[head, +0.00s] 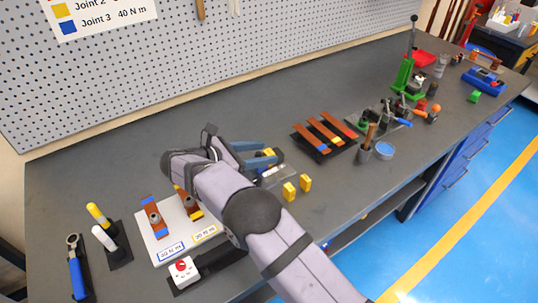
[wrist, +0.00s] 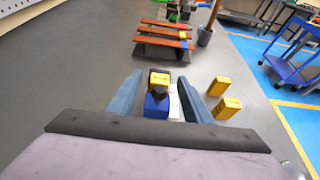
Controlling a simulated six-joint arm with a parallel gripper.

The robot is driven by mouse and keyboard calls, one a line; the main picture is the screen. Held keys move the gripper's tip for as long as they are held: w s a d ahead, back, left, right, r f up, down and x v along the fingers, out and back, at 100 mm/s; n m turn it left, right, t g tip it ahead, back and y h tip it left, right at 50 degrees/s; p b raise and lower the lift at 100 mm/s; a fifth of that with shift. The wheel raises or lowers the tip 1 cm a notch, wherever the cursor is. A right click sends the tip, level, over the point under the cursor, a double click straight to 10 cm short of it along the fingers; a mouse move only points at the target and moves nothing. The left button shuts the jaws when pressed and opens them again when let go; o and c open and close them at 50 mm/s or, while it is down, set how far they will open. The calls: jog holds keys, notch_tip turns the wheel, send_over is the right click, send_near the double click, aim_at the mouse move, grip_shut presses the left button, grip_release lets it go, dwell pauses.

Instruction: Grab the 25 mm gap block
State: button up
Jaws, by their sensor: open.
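Two plain yellow blocks stand on the grey bench right of my gripper, one (head: 289,191) nearer and one (head: 305,183) farther; the wrist view shows them at right, near (wrist: 227,108) and far (wrist: 219,86). No size marking is readable, so I cannot tell which thing is the 25 mm gap block. My gripper (wrist: 160,92) has its two blue fingers apart. Between them, in the wrist view, are a yellow piece (wrist: 159,79) and a blue piece (wrist: 156,105) with a dark part; I see no finger touching them. My gripper (head: 265,155) partly hides them in the head view.
A dark rack with copper bars (head: 325,130) lies beyond my gripper. A white board with copper pieces (head: 160,245) lies at left. Open bench (head: 240,105) lies behind my gripper.

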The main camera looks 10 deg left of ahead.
jog(key=shift+w+d+f, duration=0.2)
jog(key=shift+w+d, duration=0.1)
jog(key=shift+w, duration=0.05)
grip_shut()
jog(key=shift+r, duration=0.15)
